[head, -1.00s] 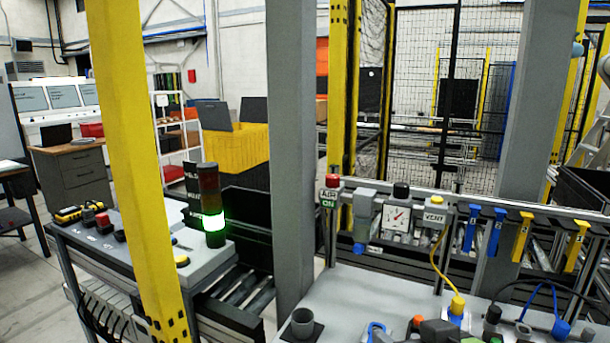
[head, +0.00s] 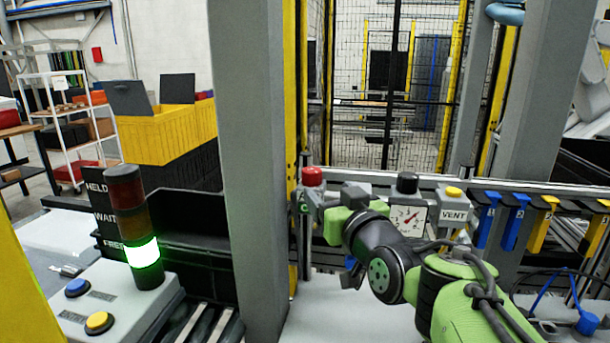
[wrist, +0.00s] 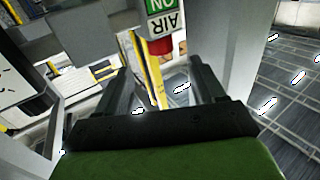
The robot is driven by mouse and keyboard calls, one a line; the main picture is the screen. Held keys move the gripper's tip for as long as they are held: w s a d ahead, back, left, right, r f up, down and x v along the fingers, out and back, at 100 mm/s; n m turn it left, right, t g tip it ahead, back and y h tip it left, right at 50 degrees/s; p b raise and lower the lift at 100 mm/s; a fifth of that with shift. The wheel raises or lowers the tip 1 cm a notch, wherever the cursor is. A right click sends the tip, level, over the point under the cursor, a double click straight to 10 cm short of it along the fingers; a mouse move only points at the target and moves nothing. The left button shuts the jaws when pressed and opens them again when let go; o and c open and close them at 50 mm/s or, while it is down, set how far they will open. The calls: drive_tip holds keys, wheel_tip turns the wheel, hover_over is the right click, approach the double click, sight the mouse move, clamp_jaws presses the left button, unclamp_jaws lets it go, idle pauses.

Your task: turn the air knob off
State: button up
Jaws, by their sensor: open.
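The red air knob (head: 313,177) sits on top of its post in the head view, left of the gauge. Its label is mostly covered by my arm there. In the wrist view the picture is upside down: the red knob (wrist: 161,46) shows beside a sign (wrist: 163,18) reading AIR ON. My gripper (wrist: 160,75) is open and empty, with its two dark fingers spread on either side of the line to the knob. The knob appears beyond the fingertips, with no contact visible. In the head view the fingers are hard to make out.
A pressure gauge (head: 406,217) and a VENT block (head: 453,213) with a yellow button stand right of the knob on the rail. A thick grey post (head: 255,150) rises close on the left. A stack light (head: 142,250) glows green. Blue and yellow hooks hang at the right.

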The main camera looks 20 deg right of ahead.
sight(315, 178)
drive_tip(key=w, duration=0.6)
drive_tip(key=w+p, duration=0.1)
drive_tip(key=w, duration=0.2)
drive_tip(key=shift+d, duration=0.3)
drive_tip(key=shift+s, duration=0.1)
drive_tip(key=c, duration=1.1)
